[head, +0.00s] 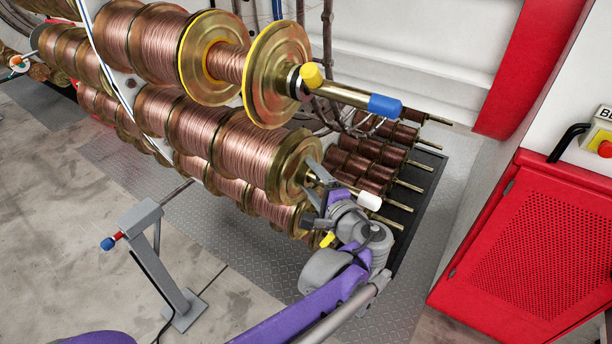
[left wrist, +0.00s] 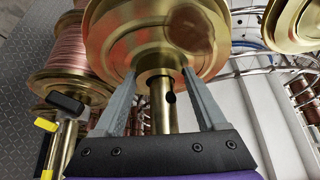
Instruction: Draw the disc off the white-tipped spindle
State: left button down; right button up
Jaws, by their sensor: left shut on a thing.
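The white-tipped spindle ends in a white cap (head: 369,200), sticking out past my left gripper (head: 314,182) in the head view. The brass disc (head: 290,165) sits on this spindle at the end of a copper-wound spool. In the left wrist view the disc (left wrist: 115,45) fills the upper middle, and the bare spindle (left wrist: 161,115) runs toward me with a dark hole in it. My left gripper (left wrist: 160,76) has one finger on each side of the disc's hub and is shut on it. The white cap is not visible in the wrist view. My right gripper is not in view.
Above is a spindle with a blue tip (head: 385,105), a yellow knob (head: 311,75) and a loose-standing brass disc (head: 262,80). A grey stand (head: 160,260) stands at lower left. A red perforated cabinet (head: 540,240) is at right. Smaller spools fill a rack (head: 425,170) behind.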

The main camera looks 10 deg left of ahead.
aim_at(377, 207)
pick_arm(q)
jog(key=shift+s+d+r, duration=0.1)
jog(key=shift+s+d, duration=0.3)
jog(key=shift+d, duration=0.7)
jog(key=shift+s+d, duration=0.4)
jog(key=shift+d, duration=0.65)
jog(key=shift+s+d+r, duration=0.1)
jog(key=shift+s+d, duration=0.3)
jog(key=shift+d, duration=0.7)
jog(key=shift+d, duration=0.1)
jog(key=shift+s+d, duration=0.5)
jog(key=shift+d, duration=0.85)
jog(key=shift+s+d, duration=0.55)
jog(key=shift+d, duration=0.85)
jog(key=shift+s+d, duration=0.5)
jog(key=shift+d, duration=0.85)
jog(key=shift+f, duration=0.1)
